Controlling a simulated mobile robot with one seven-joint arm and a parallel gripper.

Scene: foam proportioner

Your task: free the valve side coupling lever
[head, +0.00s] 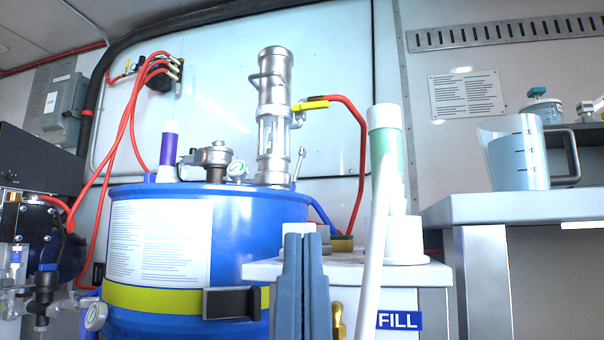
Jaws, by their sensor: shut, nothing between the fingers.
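A silver metal column (275,110) with a clear sight section stands upright on the blue drum (250,225). A yellow valve handle (311,104) sits on its right side, where a red hose begins. A thin silver lever (299,162) stands tilted beside the column's base, and a silver looped handle (262,78) is at its upper left. I cannot tell for sure which is the valve side coupling lever. My gripper (302,240) points up at the bottom centre, in front of the drum. It is shut and empty, and no lever is seen touching it.
A white box with a FILL label (399,320) stands right of my gripper, with a white and green cylinder (386,150) and a pale hose on it. A grey table (520,207) at the right holds a measuring jug (515,155). Red hoses (130,120) hang at the left.

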